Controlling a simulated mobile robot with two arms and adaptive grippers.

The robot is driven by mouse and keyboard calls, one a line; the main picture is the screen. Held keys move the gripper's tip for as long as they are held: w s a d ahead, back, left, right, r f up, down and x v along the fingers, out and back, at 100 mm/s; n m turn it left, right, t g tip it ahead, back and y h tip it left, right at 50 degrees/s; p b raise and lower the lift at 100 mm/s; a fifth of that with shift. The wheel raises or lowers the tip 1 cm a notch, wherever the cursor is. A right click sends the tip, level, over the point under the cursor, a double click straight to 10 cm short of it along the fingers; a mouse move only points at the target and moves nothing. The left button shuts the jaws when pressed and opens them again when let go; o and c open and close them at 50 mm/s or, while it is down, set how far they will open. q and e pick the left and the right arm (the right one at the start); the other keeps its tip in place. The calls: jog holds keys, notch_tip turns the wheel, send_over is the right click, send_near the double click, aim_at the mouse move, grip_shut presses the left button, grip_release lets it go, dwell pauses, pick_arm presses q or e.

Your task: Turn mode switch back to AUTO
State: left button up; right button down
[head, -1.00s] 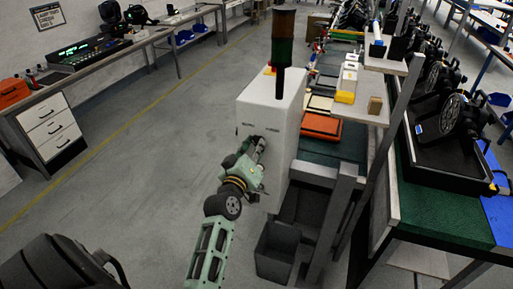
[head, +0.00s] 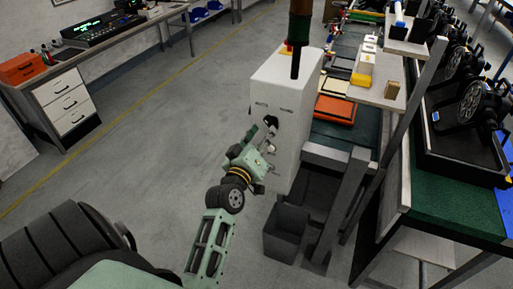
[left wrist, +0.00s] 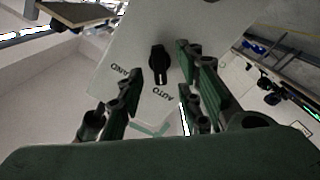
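The white control box (head: 290,92) stands at the end of the bench in the head view, with a dark stack light on top. The black mode switch knob (head: 270,121) is on its front face, below small labels. In the left wrist view the knob (left wrist: 159,62) is close, upside down to the view, with HAND (left wrist: 122,72) and AUTO (left wrist: 163,93) labels near it. My left gripper (head: 266,152) is at the box face, just below the knob. In the wrist view its fingers are open, one either side of the knob, apart from it. My right gripper is not in view.
A dark grey bin (head: 285,232) stands on the floor below the box. The workbench (head: 345,143) with trays lies right of the box, and a shelf post stands in front of it. The floor (head: 150,145) left of the box is clear.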

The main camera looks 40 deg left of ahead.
pick_arm(q)
jog(key=v, duration=0.7)
jog(key=shift+s, duration=0.25)
jog(key=d+f+m+g+h+b, duration=0.2)
jog(key=d+f, duration=0.1)
jog(key=f, duration=0.9)
jog(key=d+f+m+g+h+b, duration=0.1)
jog(key=d+f+g+b, duration=0.15)
jog(key=f, duration=0.95)
jog(key=s+d+f+m+g+h+b, duration=0.1)
jog(key=s+d+f, duration=0.15)
jog(key=f, duration=0.55)
jog(key=s+d+f+m+g+b, duration=0.1)
jog(key=s+d+f, duration=0.15)
jog(key=f, duration=0.45)
jog(key=s+d+f+m+g+h+b, duration=0.15)
jog(key=s+f, duration=0.25)
jog(key=f, duration=0.4)
jog(key=s+d+f+m+g+b, duration=0.2)
jog(key=s+f+m+g+b, duration=0.15)
jog(key=s+f, duration=0.95)
jog(key=s+a+f+m+g+b, duration=0.1)
jog(key=s+f+g, duration=0.1)
jog(key=s+f, duration=0.4)
jog(key=s+a+f+m+g+y+b, duration=0.1)
jog(key=s+f, duration=0.5)
jog(key=s, duration=0.7)
jog(key=shift+s+a+f+m+g+b, duration=0.15)
jog(key=shift+a+f+m+g+b, duration=0.15)
jog(key=shift+m+g+b, duration=0.5)
